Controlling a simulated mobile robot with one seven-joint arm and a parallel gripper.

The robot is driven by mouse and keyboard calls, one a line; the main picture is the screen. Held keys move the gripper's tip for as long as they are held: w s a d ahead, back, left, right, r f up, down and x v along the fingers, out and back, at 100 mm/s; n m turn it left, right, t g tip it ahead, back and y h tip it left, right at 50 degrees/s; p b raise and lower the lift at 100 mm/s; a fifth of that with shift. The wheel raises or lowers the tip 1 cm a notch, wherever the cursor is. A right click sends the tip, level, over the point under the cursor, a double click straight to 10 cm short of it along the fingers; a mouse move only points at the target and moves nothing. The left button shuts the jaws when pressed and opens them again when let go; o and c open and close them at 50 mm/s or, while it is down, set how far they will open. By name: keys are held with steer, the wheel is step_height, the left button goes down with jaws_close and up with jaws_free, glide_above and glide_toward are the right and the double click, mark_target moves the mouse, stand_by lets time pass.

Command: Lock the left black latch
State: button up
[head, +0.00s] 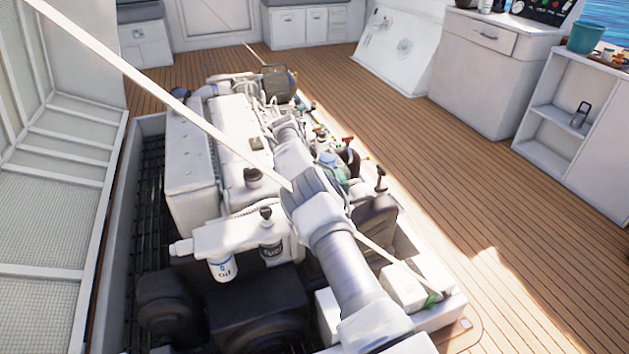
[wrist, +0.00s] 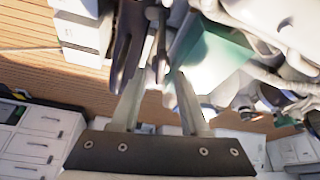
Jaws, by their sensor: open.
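My gripper (wrist: 163,62) shows in the wrist view, with its two pale fingers spread apart. A dark, long piece (wrist: 128,42) stands at the left finger, and a thin dark part shows between the fingertips. Either may be a black latch, but I cannot tell which, nor whether it is locked. A teal body (wrist: 218,60) is just right of the fingers. In the head view the teal part (head: 341,184) sits on the engine's right side, partly behind my arm. My arm hides much of that area, and no latch is clear there.
The white engine (head: 238,135) sits in the open floor hatch, with hoses and fittings crowded along its right side. A raised mesh panel (head: 40,200) stands at the left. A thin pale pole crosses the head view. The wooden deck (head: 450,150) to the right is clear.

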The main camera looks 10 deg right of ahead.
steer(key=p+v, duration=0.5)
steer(key=v, duration=1.1)
steer(key=shift+r, duration=0.2)
steer(key=shift+o, duration=0.3)
